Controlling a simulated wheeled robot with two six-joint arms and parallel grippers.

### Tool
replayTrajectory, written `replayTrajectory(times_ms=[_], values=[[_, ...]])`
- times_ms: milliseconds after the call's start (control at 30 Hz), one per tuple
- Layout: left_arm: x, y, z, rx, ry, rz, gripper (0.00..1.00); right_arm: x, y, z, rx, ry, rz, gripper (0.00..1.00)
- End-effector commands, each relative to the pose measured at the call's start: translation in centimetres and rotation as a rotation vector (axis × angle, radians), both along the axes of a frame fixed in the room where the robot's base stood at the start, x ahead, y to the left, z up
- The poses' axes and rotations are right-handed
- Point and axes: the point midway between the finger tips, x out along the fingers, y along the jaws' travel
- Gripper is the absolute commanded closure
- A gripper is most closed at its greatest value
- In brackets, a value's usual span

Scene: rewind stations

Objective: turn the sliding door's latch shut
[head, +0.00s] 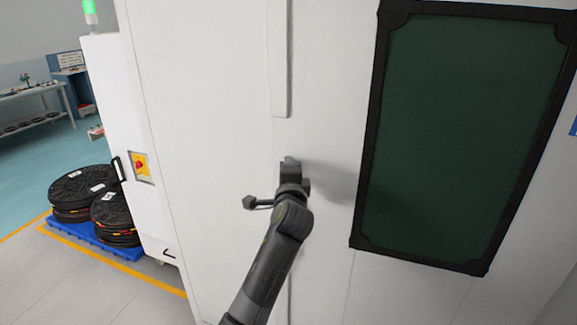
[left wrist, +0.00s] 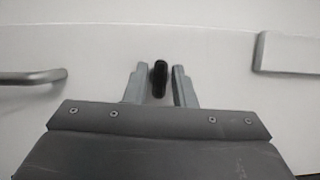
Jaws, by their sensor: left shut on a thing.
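The latch (left wrist: 159,78) is a small black knob on the white door front. In the left wrist view it stands upright in the picture between the two grey fingers. My left gripper (head: 290,165) is at the white front in the head view, and its fingers (left wrist: 159,85) are shut on the latch. In the head view the gripper hides the latch. The sliding door (head: 330,60) is white with a large dark green, black-framed window (head: 455,140). I cannot tell from these views how far the latch is turned. My right gripper is in neither view.
A raised white strip (head: 281,60) runs along the door seam above the gripper. A grey bar handle (left wrist: 30,77) is left of the fingers in the wrist view. Left of the cabinet, black reels (head: 83,187) sit on a blue pallet (head: 125,252).

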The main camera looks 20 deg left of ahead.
Motion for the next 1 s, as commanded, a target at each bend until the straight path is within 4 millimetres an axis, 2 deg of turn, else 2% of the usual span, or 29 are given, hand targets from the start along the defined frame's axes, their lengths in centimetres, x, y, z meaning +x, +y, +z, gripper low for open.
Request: replayTrajectory(times_ms=[667,700,733,767,1000], values=[[0.00,0.01,-0.16,-0.063,0.000,0.000,0.99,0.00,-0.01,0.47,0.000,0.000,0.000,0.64],[0.00,0.01,-0.16,-0.063,0.000,0.000,0.73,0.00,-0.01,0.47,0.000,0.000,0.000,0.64],[0.00,0.01,-0.16,-0.063,0.000,0.000,0.69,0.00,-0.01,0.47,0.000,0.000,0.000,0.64],[0.00,0.01,-0.15,-0.063,0.000,0.000,0.65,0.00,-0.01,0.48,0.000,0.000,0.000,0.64],[-0.01,0.00,-0.07,-0.062,-0.003,0.000,0.65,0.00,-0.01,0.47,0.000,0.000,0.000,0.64]])
